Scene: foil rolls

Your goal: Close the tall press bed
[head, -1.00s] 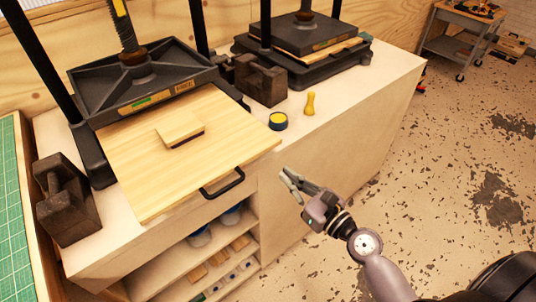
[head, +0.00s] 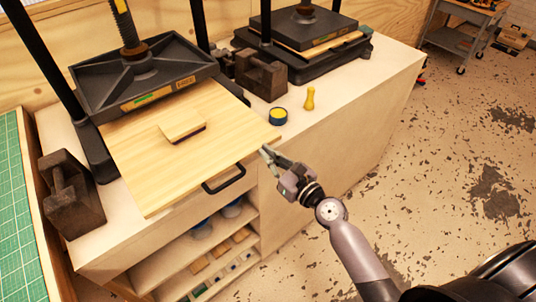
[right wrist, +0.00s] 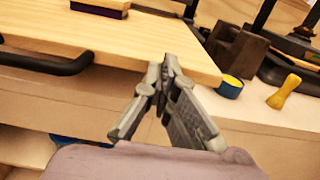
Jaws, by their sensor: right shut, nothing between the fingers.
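The tall press (head: 145,72) stands at the left of the bench, black with a screw. Its pale wooden bed (head: 150,175) sticks out toward the front, past the bench edge. A black bar handle (head: 224,180) is on its front edge. My right gripper (head: 266,152) is shut and empty, close to the bed's front right corner and right of the handle. In the right wrist view the fingertips (right wrist: 168,62) overlap the edge of the bed (right wrist: 125,35); I cannot tell if they touch. The handle (right wrist: 45,62) is at the left there. My left gripper is not in view.
A small wooden block (head: 182,124) lies on the bed. A blue-yellow tin (head: 278,116), a yellow peg-like piece (head: 310,98) and dark weights (head: 262,74) are on the bench. A second press (head: 305,35) stands behind. The floor at right is open.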

